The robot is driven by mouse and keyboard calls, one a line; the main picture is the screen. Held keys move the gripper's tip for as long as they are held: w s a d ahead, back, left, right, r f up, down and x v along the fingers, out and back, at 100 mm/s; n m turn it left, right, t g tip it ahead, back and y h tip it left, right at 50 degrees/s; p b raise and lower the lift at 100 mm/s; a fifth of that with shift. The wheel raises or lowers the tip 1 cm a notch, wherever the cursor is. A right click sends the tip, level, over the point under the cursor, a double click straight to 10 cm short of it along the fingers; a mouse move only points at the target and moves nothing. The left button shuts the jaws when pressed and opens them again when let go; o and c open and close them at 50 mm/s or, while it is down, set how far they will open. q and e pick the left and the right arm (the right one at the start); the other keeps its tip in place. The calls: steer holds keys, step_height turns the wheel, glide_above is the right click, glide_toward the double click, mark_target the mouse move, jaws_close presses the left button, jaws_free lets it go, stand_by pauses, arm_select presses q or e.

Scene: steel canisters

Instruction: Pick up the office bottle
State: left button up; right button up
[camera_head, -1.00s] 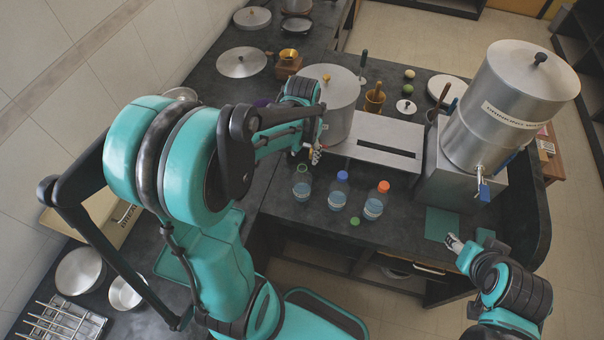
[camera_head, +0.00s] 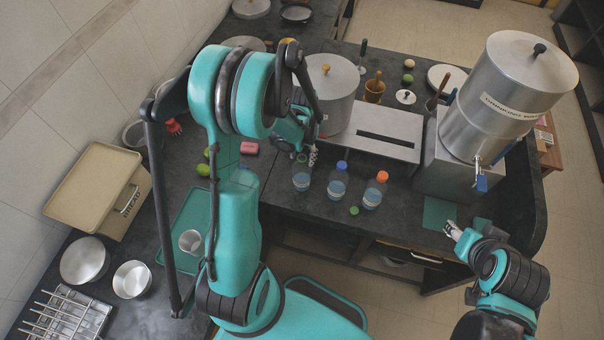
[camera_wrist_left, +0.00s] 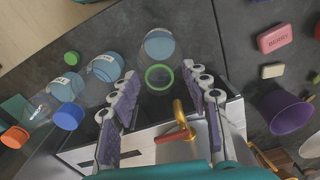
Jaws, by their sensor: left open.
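Three bottles of blue liquid stand in a row on the dark counter: an uncapped one (camera_head: 301,180) at left, a blue-capped one (camera_head: 338,184) in the middle, an orange-capped one (camera_head: 373,195) at right. Their labels are too small to read surely. My left gripper (camera_head: 307,154) is at the far side of the uncapped bottle. In the left wrist view its open fingers (camera_wrist_left: 160,78) spread on both sides of that bottle's green neck ring (camera_wrist_left: 159,77); contact cannot be told. The blue-capped bottle (camera_wrist_left: 104,68) and orange-capped bottle (camera_wrist_left: 66,86) lie left. My right gripper (camera_head: 453,231) is far right, its jaws unclear.
A green cap (camera_head: 354,210) lies in front of the bottles. A big steel pot (camera_head: 334,100) and a slotted steel box (camera_head: 383,133) stand close behind. A steel drinking-water dispenser (camera_head: 505,105) stands right. A purple cup (camera_wrist_left: 287,111) shows in the left wrist view.

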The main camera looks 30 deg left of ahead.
arm_select(q)
jaws_close()
steer(key=shift+r, duration=0.2)
